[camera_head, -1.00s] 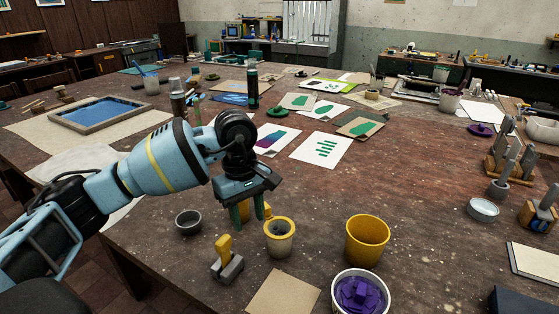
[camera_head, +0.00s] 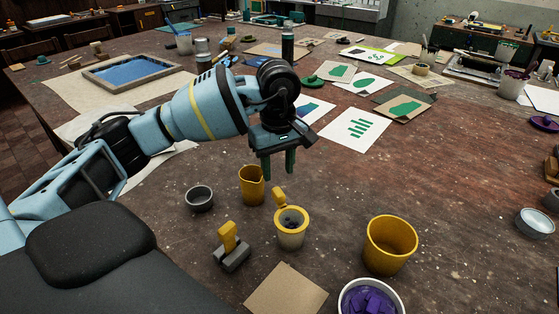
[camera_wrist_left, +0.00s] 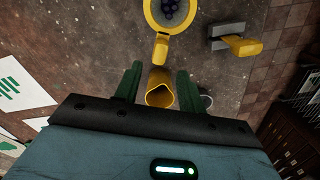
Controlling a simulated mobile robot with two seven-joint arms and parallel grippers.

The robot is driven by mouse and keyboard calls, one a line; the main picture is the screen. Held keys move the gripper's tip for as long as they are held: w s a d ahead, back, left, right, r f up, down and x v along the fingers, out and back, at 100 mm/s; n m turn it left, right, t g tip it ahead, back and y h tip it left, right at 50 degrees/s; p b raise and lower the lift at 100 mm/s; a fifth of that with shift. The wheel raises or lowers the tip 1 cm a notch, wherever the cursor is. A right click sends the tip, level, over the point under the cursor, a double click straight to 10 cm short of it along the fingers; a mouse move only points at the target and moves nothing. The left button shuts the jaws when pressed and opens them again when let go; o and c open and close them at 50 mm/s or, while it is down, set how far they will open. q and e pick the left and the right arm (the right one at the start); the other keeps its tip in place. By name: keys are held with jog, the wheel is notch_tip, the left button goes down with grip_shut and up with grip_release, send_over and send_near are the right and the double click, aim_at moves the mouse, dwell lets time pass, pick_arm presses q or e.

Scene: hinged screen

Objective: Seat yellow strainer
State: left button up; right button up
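The yellow strainer (camera_head: 279,197) rests on the mouth of a pale cup (camera_head: 290,239); its handle sticks out toward the back left. In the left wrist view the strainer (camera_wrist_left: 162,49) shows as a ring with dark round pieces inside. My left gripper (camera_head: 278,164) is open and empty, above and behind the strainer, with its green fingers pointing down. The fingers (camera_wrist_left: 157,86) are apart from the handle. A yellow jug (camera_head: 252,186) stands behind the cup; it also shows between the fingers in the left wrist view (camera_wrist_left: 160,89). My right gripper is not in view.
A dark bowl (camera_head: 199,199), a grey block with a yellow grip (camera_head: 231,247), a yellow bucket (camera_head: 390,245) and a white tub of purple pieces (camera_head: 371,298) stand around the cup. A brown sheet (camera_head: 286,291) lies in front.

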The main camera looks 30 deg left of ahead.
aim_at(278, 191)
pick_arm(q)
notch_tip(278, 191, down, 7)
jog(key=shift+r+b, duration=0.1)
jog(key=shift+b, duration=1.05)
jog(key=shift+r, duration=0.15)
jog(key=shift+c, duration=0.9)
jog(key=shift+r, duration=0.1)
grip_shut()
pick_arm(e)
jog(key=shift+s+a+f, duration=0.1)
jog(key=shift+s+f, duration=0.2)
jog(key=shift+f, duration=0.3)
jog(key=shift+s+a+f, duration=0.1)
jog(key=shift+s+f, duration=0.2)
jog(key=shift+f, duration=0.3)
